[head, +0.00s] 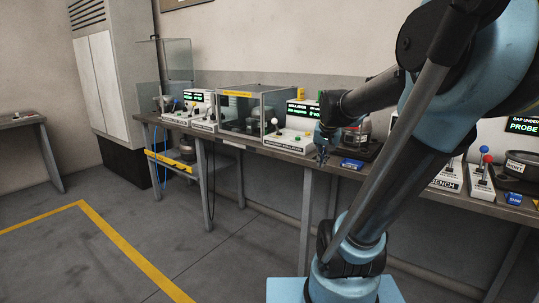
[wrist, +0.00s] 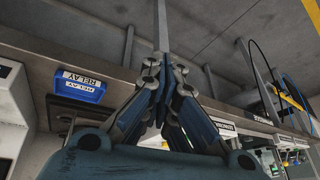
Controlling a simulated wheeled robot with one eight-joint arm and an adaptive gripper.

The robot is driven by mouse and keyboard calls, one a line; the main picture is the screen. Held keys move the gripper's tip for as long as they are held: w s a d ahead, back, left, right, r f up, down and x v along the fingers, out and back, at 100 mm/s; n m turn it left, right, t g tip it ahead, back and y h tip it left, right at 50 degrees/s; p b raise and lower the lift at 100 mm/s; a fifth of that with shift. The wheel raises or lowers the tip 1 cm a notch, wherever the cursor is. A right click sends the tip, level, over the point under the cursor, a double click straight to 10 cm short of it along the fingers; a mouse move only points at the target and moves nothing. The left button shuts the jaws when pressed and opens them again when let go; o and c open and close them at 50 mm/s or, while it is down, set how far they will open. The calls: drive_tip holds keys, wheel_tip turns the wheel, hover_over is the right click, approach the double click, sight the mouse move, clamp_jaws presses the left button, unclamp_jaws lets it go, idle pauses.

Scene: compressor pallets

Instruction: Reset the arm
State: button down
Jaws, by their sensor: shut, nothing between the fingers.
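My arm, light blue and black, fills the right half of the head view and bends over toward the workbench (head: 310,170). My gripper (head: 322,158) is at the bench's front edge, left of a small blue box (head: 351,164). In the wrist view my gripper (wrist: 165,88) has its fingers drawn together with nothing between them. There the blue box reads RELAY (wrist: 80,86), appears upside down, and stands apart from the fingers to the left. Part of the bench behind my arm is hidden.
A clear-walled case (head: 251,108) and control boxes with levers (head: 290,138) stand along the bench. A round dark dish (head: 521,164) sits at the right. A tall grey cabinet (head: 100,80) stands at the back left. The floor inside the yellow line (head: 130,250) is clear.

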drive_tip(key=s+f+n+g, duration=0.1)
drive_tip(key=s+f, duration=0.5)
drive_tip(key=s, duration=0.4)
drive_tip(key=s+f+n+g, duration=0.1)
drive_tip(key=s+f+n, duration=0.1)
drive_tip(key=s+f, duration=0.5)
drive_tip(key=s, duration=0.3)
drive_tip(key=shift+n+g, duration=0.3)
drive_tip(key=shift+g, duration=0.1)
drive_tip(key=shift+w+f, duration=0.15)
drive_tip(key=shift+w, duration=0.3)
